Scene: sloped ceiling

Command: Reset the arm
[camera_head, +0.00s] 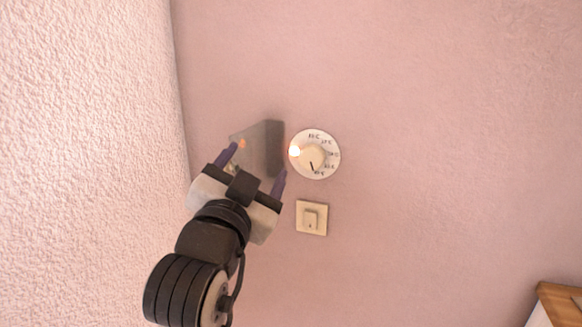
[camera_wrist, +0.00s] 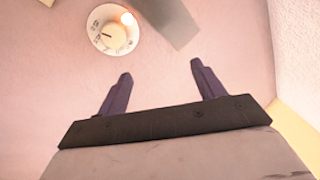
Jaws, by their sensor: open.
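My gripper (camera_head: 258,166) is open, with its two dark purple fingers spread apart and nothing between them. It is held up in front of the pink wall, left of a round white dial (camera_head: 326,144). In the wrist view my gripper (camera_wrist: 162,82) points toward the wall, and the dial (camera_wrist: 112,36) shows at the upper left, apart from the fingers. The dial has a cream knob, printed markings and a bright glowing spot at its left edge.
A square cream switch (camera_head: 311,218) is on the wall below the dial. A grey shape (camera_head: 264,146), perhaps a shadow, lies behind my fingers. A rough white wall (camera_head: 85,160) stands close on the left. A wooden corner (camera_head: 562,302) is at lower right. The wall right of the dial is clear.

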